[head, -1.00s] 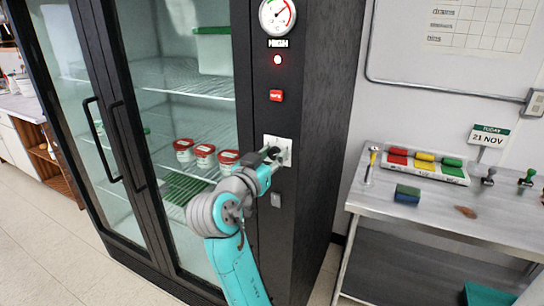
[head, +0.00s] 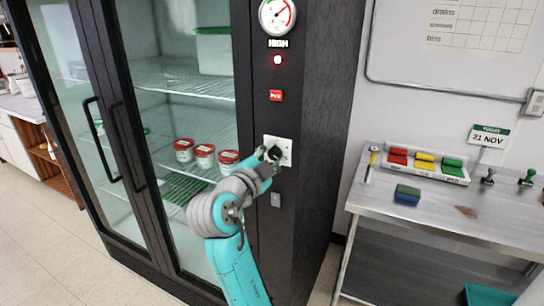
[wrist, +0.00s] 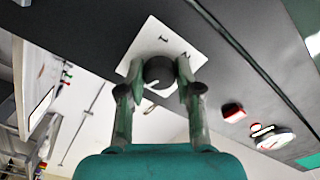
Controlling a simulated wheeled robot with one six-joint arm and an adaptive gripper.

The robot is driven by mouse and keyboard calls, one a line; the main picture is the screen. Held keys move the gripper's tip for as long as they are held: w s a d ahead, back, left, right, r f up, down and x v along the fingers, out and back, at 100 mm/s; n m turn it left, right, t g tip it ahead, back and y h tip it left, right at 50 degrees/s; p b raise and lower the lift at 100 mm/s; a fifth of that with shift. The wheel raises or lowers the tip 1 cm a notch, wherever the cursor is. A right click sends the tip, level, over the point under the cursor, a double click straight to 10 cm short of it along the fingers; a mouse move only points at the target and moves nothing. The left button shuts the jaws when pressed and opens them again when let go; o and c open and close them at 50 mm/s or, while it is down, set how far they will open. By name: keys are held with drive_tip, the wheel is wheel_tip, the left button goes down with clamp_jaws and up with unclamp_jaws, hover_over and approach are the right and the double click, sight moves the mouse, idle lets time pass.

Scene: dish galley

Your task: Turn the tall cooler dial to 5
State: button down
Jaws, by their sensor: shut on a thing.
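The tall cooler (head: 318,110) has a black front column with a white dial plate (head: 286,148) at mid-height. In the wrist view the plate (wrist: 188,40) carries a round dark dial knob (wrist: 158,71) and small dark marks. My gripper (head: 271,154) is at the plate in the head view and mostly covers the knob there. In the wrist view my gripper's two fingers (wrist: 160,78) stand on either side of the knob, shut on it. The number at the dial's setting cannot be read.
A small grey latch (head: 276,200) sits below. Glass doors with black handles (head: 122,140) are left. A steel table (head: 440,215) stands right.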

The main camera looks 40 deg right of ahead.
drive_tip(key=shift+m, duration=0.8)
drive_tip(key=c, duration=0.8)
unclamp_jaws()
drive_tip(key=shift+a, duration=0.1)
drive_tip(key=v, duration=1.1)
drive_tip(key=shift+s+a, duration=0.15)
drive_tip(key=shift+a, duration=0.25)
drive_tip(key=shift+f, duration=0.1)
